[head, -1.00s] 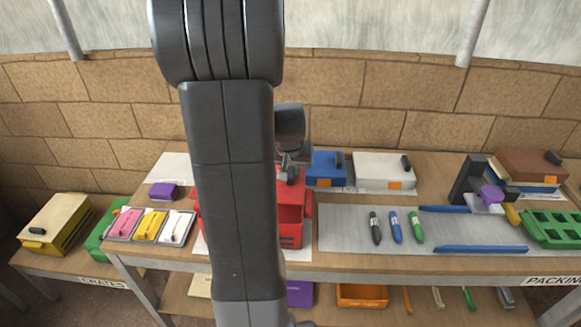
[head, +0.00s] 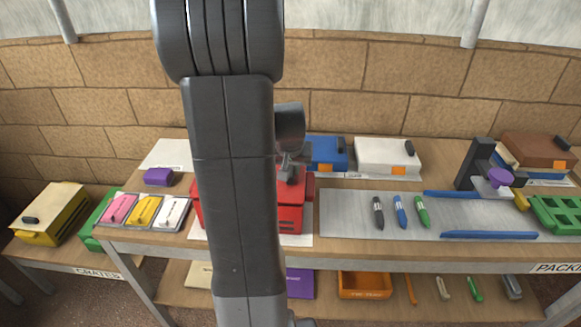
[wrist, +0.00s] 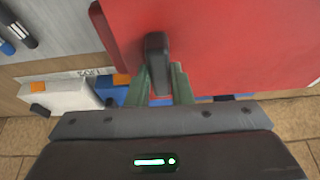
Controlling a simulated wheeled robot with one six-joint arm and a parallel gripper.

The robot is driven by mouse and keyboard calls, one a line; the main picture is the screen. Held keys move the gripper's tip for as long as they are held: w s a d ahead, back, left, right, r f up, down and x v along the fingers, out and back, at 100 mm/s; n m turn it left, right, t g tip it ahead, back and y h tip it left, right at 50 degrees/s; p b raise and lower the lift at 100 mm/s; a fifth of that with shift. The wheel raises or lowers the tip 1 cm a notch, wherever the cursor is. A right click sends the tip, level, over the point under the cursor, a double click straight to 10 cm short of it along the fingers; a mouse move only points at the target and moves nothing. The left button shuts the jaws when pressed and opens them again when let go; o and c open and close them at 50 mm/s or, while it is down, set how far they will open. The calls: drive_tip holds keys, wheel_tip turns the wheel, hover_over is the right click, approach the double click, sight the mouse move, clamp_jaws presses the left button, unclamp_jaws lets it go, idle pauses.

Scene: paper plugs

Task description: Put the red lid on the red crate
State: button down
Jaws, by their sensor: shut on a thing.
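My gripper (head: 288,174) is shut on the black handle (wrist: 156,62) of the red lid (wrist: 225,45), with a finger on each side of it in the wrist view. In the head view the red lid (head: 291,190) lies level over the top of the red crate (head: 278,219). It appears to touch the crate's rim, but I cannot tell whether it is fully seated. My arm hides the middle of the crate and lid in the head view. In the wrist view the lid covers the crate.
A blue crate (head: 326,154) and a white crate (head: 387,157) stand behind to the right. Pink, yellow and white items in trays (head: 146,210) lie to the left. Markers (head: 400,211) lie on a grey mat (head: 345,222) to the right. A purple block (head: 158,177) sits back left.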

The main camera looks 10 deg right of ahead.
drive_tip(key=shift+f+b, duration=0.55)
drive_tip(key=shift+f, duration=0.05)
idle(0.6)
drive_tip(key=c, duration=1.2)
unclamp_jaws()
drive_tip(key=shift+r, duration=0.1)
drive_tip(key=v, duration=1.3)
drive_tip(key=shift+s+r, duration=0.25)
drive_tip(key=x, duration=1.3)
drive_tip(key=shift+w+f, duration=0.25)
drive_tip(key=shift+f, duration=0.1)
drive_tip(key=shift+r, duration=0.1)
